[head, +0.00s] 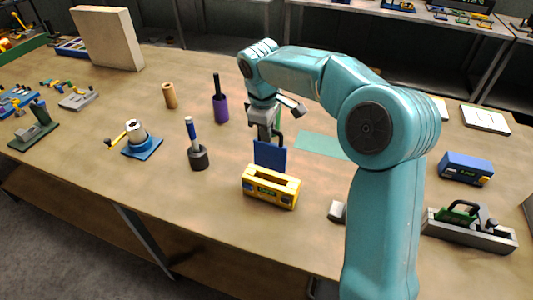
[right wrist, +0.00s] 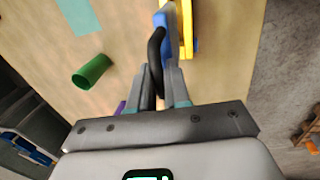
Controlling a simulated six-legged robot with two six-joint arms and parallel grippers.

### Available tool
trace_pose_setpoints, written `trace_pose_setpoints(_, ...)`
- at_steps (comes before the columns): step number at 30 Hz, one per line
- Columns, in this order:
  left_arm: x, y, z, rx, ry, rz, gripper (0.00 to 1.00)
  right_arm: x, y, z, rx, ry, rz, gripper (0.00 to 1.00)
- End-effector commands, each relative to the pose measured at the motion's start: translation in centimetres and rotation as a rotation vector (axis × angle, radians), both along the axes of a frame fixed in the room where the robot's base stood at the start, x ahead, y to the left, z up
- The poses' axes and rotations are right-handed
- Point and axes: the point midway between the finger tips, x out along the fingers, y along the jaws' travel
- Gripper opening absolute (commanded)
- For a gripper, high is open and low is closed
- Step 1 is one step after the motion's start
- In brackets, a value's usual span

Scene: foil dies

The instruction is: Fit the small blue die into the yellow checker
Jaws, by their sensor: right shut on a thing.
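The small blue die (head: 270,156) is a flat blue plate. It hangs upright from my right gripper (head: 265,134), just behind and above the yellow checker (head: 271,198). The checker is a yellow box with an open slot on top, standing on the table. In the right wrist view my right gripper (right wrist: 161,80) is shut on the die's black curved handle, with the blue plate (right wrist: 172,42) beyond it. There the yellow checker (right wrist: 190,47) shows close beside the plate. I cannot tell whether die and checker touch. My left gripper is not in view.
A dark cup with a blue-handled tool (head: 198,158) and a purple cup (head: 220,110) stand left. A green cylinder (right wrist: 92,70) and teal mat (head: 315,144) lie behind.

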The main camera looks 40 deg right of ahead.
Motion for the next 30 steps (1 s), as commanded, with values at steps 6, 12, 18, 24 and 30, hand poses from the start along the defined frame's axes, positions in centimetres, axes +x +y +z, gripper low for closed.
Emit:
trace_pose_setpoints(6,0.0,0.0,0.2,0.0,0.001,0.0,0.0,0.2,-0.1,-3.2,-0.002,-0.001,-0.001,0.0)
trace_pose_setpoints(12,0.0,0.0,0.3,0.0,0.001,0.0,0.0,0.3,-0.1,-5.8,-0.001,0.002,0.002,0.0)
trace_pose_setpoints(18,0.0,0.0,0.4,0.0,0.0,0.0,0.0,0.5,-0.1,-7.8,-0.001,-0.002,0.001,0.0)
trace_pose_setpoints(24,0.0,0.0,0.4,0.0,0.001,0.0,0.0,0.5,-0.1,-7.8,-0.001,-0.002,0.001,0.0)
trace_pose_setpoints(30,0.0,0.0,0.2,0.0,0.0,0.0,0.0,0.4,-0.1,-8.1,-0.001,-0.001,0.001,0.36)
